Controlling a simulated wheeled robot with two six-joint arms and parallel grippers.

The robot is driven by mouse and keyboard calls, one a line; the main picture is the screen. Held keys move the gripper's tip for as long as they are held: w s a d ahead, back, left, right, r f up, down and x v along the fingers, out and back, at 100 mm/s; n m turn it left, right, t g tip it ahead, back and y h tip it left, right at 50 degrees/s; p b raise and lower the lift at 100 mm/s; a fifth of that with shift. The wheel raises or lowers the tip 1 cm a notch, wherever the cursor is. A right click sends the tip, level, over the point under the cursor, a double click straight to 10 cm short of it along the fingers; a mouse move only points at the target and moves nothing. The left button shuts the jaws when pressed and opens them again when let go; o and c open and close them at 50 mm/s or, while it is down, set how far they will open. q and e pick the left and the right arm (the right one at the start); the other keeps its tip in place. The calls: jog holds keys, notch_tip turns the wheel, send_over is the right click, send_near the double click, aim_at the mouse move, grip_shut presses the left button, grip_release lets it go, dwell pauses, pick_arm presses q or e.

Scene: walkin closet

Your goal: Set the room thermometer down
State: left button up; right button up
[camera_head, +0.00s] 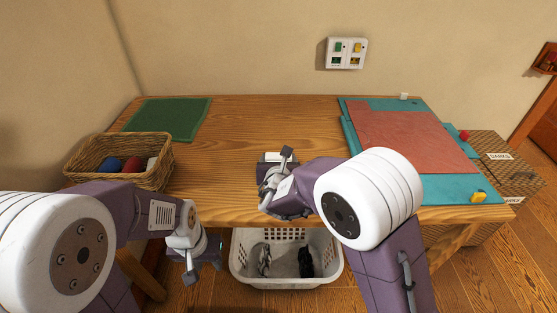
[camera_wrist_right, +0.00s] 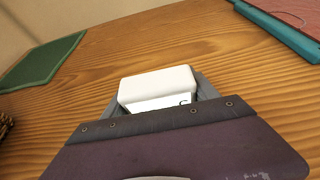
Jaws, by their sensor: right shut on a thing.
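The room thermometer is a small white block (camera_wrist_right: 158,88) with a dark mark on its near face. In the right wrist view it sits between the fingers of my right gripper (camera_wrist_right: 160,104), which is shut on it. The wooden table top (camera_wrist_right: 240,70) lies behind and below it; I cannot tell whether it touches the wood. In the head view my right gripper (camera_head: 275,170) is over the front middle of the table (camera_head: 262,124), and its own parts mostly hide the thermometer. My left gripper (camera_head: 204,264) hangs empty in front of the table, with its fingers apart.
A wicker basket (camera_head: 80,163) with balls stands at the table's left front, near a green mat (camera_head: 166,118). A teal board (camera_head: 460,188) with a red sheet (camera_head: 410,138) covers the right. A white laundry basket (camera_head: 284,280) is below. The table's middle is clear.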

jog(key=o, duration=1.4)
jog(key=shift+f, duration=0.1)
jog(key=shift+s+r+p, duration=0.1)
jog(key=shift+r+p, duration=0.25)
jog(key=shift+p, duration=0.05)
jog(key=p+v, duration=0.1)
jog(key=v, duration=1)
jog(key=shift+s+r+p, duration=0.1)
jog(key=shift+s+p, duration=0.2)
jog(key=shift+s, duration=0.1)
